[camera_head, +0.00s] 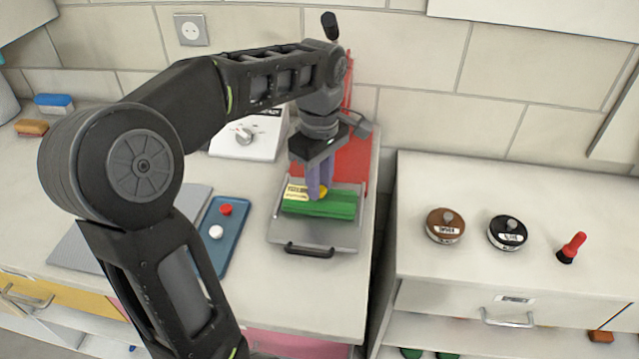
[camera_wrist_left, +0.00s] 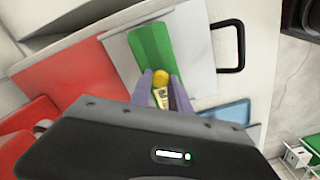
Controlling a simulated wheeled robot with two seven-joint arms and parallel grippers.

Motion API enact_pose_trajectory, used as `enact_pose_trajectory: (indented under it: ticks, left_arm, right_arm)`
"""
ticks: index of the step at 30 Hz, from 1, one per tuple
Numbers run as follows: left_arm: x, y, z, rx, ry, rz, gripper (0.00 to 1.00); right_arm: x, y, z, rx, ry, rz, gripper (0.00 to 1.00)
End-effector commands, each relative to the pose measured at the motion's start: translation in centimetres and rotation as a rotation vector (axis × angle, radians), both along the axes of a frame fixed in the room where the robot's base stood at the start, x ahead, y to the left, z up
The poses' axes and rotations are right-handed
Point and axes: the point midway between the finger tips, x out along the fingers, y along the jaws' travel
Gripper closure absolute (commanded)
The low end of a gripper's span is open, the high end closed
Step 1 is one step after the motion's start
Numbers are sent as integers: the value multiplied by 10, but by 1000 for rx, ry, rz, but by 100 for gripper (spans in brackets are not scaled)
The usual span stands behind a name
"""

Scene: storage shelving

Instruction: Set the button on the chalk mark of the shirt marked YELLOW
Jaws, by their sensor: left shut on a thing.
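My left gripper (camera_head: 317,193) points down with its purple fingers over the green folded shirt (camera_head: 330,209). It is shut on a yellow button (camera_head: 323,190), which also shows between the fingertips in the left wrist view (camera_wrist_left: 160,77). I cannot tell whether the button touches the cloth. A pale yellow label (camera_head: 296,192) with dark print, too small to read surely, lies at the shirt's left end. The shirt lies on a grey plate (camera_head: 284,234) with a black handle. No chalk mark shows; the fingers and button may cover it. My right gripper is not in view.
A blue tray (camera_head: 210,253) left of the plate holds a red button (camera_head: 225,209) and a white button (camera_head: 215,231). Two round tins (camera_head: 445,225) sit on the separate right cabinet.

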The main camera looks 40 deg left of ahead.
Motion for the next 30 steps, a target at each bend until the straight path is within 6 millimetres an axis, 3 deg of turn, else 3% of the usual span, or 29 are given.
enact_pose_trajectory:
  ticks: [12,13,18,21,30]
  left_arm:
    - [0,0,-6,0,0,0,100]
    - [0,0,-5,0,0,0,75]
    - [0,0,-4,0,0,0,61]
    - [0,0,-4,0,0,0,56]
    - [0,0,-1,1,-1,0,56]
  right_arm:
    - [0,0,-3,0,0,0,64]
    - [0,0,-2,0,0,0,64]
    - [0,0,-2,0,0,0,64]
    - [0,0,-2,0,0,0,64]
    - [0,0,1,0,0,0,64]
